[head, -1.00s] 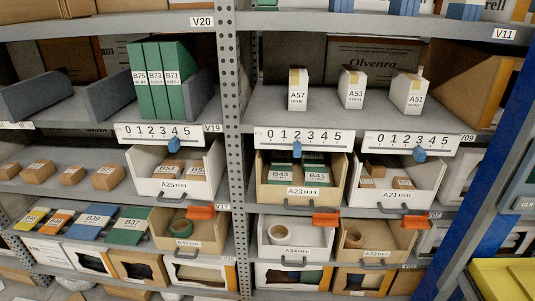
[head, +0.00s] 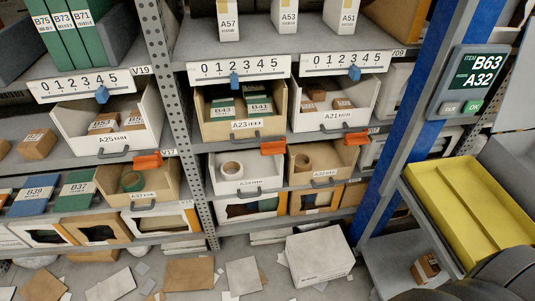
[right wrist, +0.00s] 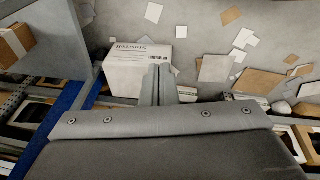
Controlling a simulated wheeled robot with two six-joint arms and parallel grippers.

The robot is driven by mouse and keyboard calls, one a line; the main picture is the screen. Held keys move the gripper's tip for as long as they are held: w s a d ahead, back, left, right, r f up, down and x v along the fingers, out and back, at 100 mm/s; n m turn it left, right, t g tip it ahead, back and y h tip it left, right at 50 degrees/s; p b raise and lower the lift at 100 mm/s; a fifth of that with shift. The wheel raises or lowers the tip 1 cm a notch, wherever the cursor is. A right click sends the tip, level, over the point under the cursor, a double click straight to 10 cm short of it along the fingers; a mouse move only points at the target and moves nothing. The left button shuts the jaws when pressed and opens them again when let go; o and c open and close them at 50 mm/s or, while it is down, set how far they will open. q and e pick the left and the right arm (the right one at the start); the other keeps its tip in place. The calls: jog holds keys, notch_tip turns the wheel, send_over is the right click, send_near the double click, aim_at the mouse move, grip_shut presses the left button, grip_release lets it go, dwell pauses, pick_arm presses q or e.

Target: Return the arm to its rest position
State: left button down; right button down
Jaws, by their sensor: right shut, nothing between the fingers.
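My right gripper (right wrist: 160,85) shows in the right wrist view with its two grey fingers together and nothing between them. It is seen against a white box (right wrist: 137,68) that sits on the floor behind it. A dark rounded part at the bottom right corner of the head view looks like my right arm; its fingers are not seen there. My left arm and gripper are in neither view.
A yellow tray (head: 437,211) stands at the right, beside the blue post (head: 395,150). A screen (head: 478,72) reads B63 and A32. Racks with open bins (head: 240,124) fill the left and middle. Cards and a white box (head: 319,257) lie on the floor.

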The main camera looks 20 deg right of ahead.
jog(key=s+a+f+g, duration=0.1)
jog(key=s+f, duration=1)
jog(key=s, duration=0.2)
jog(key=shift+a+f, duration=0.15)
jog(key=shift+f, duration=0.2)
